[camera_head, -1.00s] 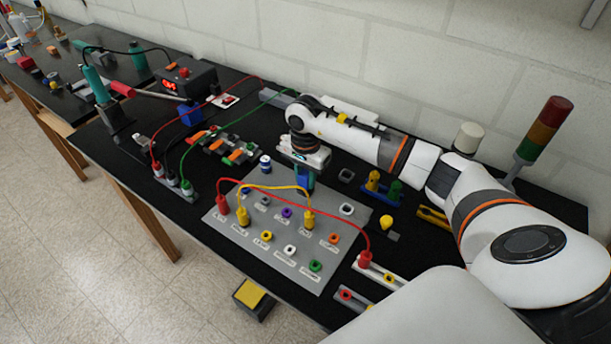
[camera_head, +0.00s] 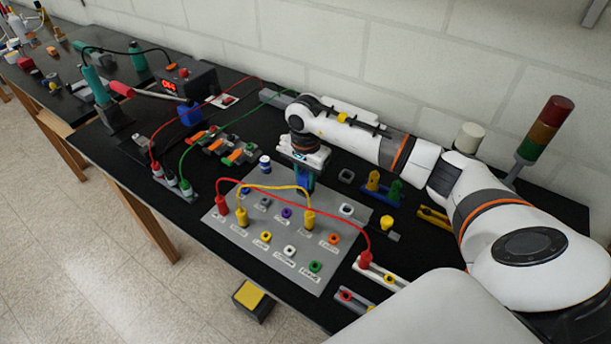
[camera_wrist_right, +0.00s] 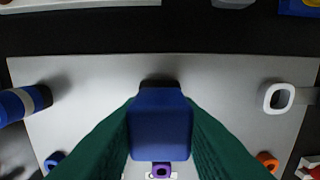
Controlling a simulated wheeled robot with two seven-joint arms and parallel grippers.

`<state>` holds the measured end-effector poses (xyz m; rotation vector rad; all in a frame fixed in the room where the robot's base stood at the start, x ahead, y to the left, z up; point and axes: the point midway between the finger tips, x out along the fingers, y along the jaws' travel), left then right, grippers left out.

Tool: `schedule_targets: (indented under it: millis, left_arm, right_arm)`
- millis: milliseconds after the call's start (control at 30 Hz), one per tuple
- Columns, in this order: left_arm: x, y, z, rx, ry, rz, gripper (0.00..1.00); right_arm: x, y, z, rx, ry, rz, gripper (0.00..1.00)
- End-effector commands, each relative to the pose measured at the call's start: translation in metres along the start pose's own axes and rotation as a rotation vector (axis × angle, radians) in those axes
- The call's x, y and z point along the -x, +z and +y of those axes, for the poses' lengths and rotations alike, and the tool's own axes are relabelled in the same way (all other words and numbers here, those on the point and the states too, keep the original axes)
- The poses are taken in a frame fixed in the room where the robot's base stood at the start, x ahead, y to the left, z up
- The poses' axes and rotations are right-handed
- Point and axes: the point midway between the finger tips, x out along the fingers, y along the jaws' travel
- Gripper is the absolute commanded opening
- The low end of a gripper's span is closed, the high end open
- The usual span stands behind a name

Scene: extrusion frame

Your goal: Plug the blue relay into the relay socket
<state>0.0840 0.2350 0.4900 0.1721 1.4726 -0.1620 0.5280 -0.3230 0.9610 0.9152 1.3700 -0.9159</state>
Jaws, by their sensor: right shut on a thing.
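My right gripper (camera_head: 303,182) is above the back part of the grey panel, pointing down, with its fingers shut on the blue relay. In the right wrist view the blue relay (camera_wrist_right: 160,125) sits between the two dark green fingers, over the grey panel (camera_wrist_right: 100,85). A dark shape shows just past the relay; I cannot tell whether it is the relay socket or a shadow. The relay hides what lies directly under it, and I cannot tell whether it touches the panel. My left gripper is not in view.
The grey panel (camera_head: 270,255) carries several coloured sockets. Red and yellow leads arch over it, close in front of the gripper. A blue-and-white cylinder (camera_head: 265,163) stands by its back left edge. A white ring-shaped socket (camera_head: 346,210) is to the right. A signal tower (camera_head: 544,130) stands at the far right.

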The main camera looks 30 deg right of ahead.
Motion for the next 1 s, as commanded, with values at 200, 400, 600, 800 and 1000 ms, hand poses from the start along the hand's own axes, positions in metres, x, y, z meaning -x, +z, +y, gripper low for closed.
schedule_targets:
  millis: [200, 400, 600, 800, 1000]
  left_arm:
    - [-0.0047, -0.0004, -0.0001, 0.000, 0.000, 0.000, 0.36]
    - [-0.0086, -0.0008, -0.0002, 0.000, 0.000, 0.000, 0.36]
    - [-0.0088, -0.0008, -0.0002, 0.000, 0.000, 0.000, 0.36]
    - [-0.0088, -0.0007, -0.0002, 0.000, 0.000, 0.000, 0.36]
    - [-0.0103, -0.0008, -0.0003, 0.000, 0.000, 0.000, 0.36]
  right_arm:
    - [-0.0048, 0.0000, 0.0002, 0.000, 0.000, 0.000, 0.00]
    - [-0.0088, -0.0001, 0.0002, 0.000, 0.000, 0.000, 0.00]
    - [-0.0091, -0.0001, 0.0002, 0.000, 0.000, 0.000, 0.46]
    - [-0.0091, 0.0000, 0.0001, 0.000, 0.000, 0.000, 0.54]
    - [-0.0051, 0.0002, 0.0006, 0.000, 0.001, -0.001, 0.54]
